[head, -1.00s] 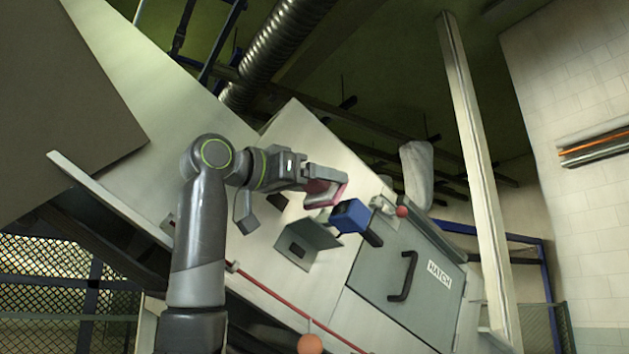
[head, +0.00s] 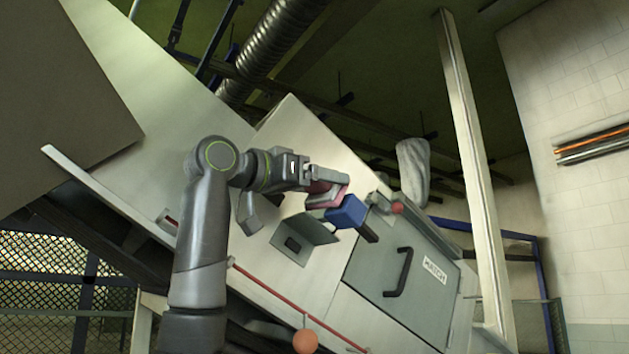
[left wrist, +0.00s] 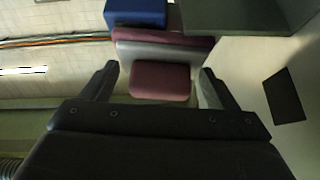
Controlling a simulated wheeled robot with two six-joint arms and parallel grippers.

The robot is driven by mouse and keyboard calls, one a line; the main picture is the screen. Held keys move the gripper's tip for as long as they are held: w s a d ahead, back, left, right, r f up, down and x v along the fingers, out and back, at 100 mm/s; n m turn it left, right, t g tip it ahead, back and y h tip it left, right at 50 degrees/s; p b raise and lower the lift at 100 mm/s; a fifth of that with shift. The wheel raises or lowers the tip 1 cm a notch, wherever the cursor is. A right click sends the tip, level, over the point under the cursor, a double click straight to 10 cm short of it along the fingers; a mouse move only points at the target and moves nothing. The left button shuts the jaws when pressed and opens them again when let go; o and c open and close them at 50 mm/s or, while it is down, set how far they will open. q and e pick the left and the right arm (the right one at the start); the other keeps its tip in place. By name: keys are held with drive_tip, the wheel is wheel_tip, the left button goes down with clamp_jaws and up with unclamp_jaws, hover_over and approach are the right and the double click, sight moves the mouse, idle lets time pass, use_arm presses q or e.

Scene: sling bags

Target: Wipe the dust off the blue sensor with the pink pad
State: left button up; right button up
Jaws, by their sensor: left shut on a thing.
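The pink pad (head: 327,197) is in my left gripper (head: 324,184), which is shut on it. In the left wrist view the pad (left wrist: 160,83) shows as a dark pink block between the two fingers. The blue sensor (head: 348,212) is a small box on a dark stub at the machine's sloping front. The pad is right at the sensor's upper left side in the head view; I cannot tell whether they touch. The sensor (left wrist: 136,13) also shows at the top of the left wrist view, just beyond the pad. Dust on it cannot be made out. My right gripper is not in view.
A grey bracket (head: 304,238) juts out below left of the sensor. A grey hatch (head: 400,285) with a dark handle lies to its lower right. A red knob (head: 397,207) is close on its right. A red rod (head: 270,296) runs along the lower front.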

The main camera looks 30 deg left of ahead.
use_arm(q)
drive_tip(key=shift+w+f, duration=0.2)
drive_tip(key=shift+w, duration=0.1)
